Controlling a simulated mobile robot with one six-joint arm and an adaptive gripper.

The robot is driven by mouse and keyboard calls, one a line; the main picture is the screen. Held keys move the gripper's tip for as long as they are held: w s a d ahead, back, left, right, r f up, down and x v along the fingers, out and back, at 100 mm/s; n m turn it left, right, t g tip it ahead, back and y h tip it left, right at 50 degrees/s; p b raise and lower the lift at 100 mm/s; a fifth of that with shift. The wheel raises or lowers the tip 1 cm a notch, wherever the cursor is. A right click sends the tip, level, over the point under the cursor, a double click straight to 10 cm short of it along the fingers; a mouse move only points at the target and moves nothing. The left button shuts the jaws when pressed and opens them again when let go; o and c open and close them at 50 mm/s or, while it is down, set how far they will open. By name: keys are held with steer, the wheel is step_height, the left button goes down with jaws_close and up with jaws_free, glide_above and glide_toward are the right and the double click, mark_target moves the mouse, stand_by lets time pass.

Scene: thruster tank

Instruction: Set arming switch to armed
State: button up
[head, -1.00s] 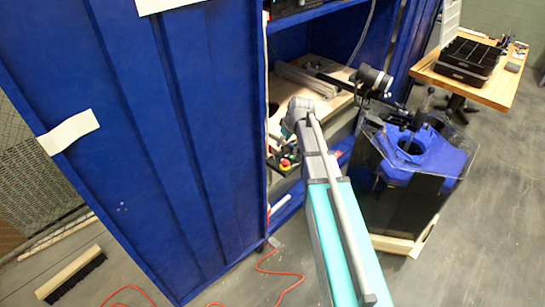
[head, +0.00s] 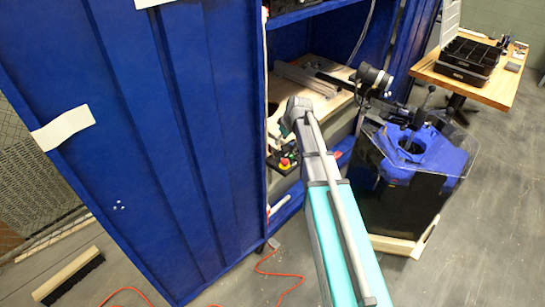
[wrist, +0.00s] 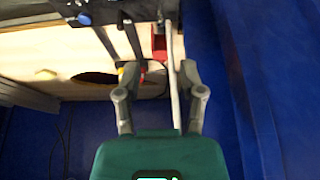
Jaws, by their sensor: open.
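My gripper (wrist: 159,66) is open in the wrist view, with its two fingers apart. Between and beyond the fingers are a red block-like part (wrist: 158,46) and a pale rod (wrist: 173,85). A smaller red part (wrist: 143,74) shows near the left finger. In the head view, a small dark control box with a red and yellow button (head: 287,163) sits low at the cabinet opening, just below my wrist. I cannot make out which part is the arming switch or its position. My fingertips are hidden in the head view.
A large blue cabinet panel (head: 150,140) stands to the left of my arm. A wooden shelf (head: 325,98) lies inside the opening. A blue-topped stand (head: 425,155) is at the right. An orange cable (head: 275,275) lies on the floor.

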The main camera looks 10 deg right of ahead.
mark_target(273, 154)
steer(key=shift+b+x, duration=5.25)
steer(key=shift+x, duration=0.7)
jaws_close()
